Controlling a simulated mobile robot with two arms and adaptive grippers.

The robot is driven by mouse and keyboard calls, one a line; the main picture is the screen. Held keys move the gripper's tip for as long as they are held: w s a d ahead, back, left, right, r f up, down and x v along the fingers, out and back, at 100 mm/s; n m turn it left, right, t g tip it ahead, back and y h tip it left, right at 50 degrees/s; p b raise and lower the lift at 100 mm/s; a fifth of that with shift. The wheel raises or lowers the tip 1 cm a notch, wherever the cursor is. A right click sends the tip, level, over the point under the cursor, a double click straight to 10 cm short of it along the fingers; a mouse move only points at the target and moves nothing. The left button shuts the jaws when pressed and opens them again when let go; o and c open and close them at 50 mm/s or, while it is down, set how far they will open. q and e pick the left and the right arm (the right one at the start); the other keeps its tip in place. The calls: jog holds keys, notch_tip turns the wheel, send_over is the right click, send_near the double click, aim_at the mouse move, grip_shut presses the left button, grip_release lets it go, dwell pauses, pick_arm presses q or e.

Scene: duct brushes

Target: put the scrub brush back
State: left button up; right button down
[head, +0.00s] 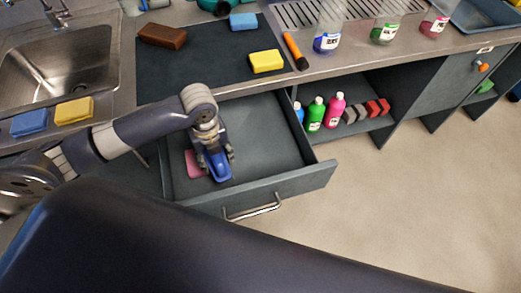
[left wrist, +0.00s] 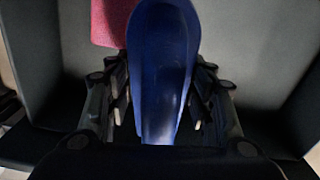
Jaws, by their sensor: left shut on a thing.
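The scrub brush (head: 220,168) is blue, with a long rounded body. My left gripper (head: 214,158) is shut on it, over the left part of the open drawer (head: 262,135). In the left wrist view the scrub brush (left wrist: 163,55) lies lengthwise between the fingers of my left gripper (left wrist: 160,90). Its bristles are hidden, and I cannot tell whether it touches the drawer floor. A pink sponge-like thing (head: 193,165) lies in the drawer just left of the brush; it also shows in the left wrist view (left wrist: 110,22). My right gripper is not in view.
The drawer front (head: 300,183) with its handle (head: 253,210) sticks out over the floor. The drawer's right side is empty. A sink (head: 60,65), sponges and a dark mat (head: 190,72) are on the counter. Bottles (head: 316,113) and blocks stand on the shelf at right.

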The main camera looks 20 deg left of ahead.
pick_arm(q)
jog(key=shift+s+a+f+m, duration=0.15)
jog(key=shift+a+f+m, duration=0.15)
jog(key=shift+f+m, duration=0.4)
jog(key=shift+w+d+f, duration=0.1)
jog(key=shift+w+d, duration=0.1)
jog(key=shift+w, duration=0.05)
jog(key=p, duration=0.1)
send_over(261, 150)
jog(key=s+a, duration=0.1)
jog(key=s, duration=0.1)
jog(key=shift+w+a+f, duration=0.1)
jog(key=shift+w+f, duration=0.1)
jog(key=shift+f, duration=0.4)
jog(key=shift+w+d+f, duration=0.1)
jog(key=shift+w+d, duration=0.45)
jog(key=shift+w, duration=0.15)
notch_tip(261, 150, down, 3)
jog(key=shift+d+f, duration=0.1)
jog(key=shift+f, duration=0.2)
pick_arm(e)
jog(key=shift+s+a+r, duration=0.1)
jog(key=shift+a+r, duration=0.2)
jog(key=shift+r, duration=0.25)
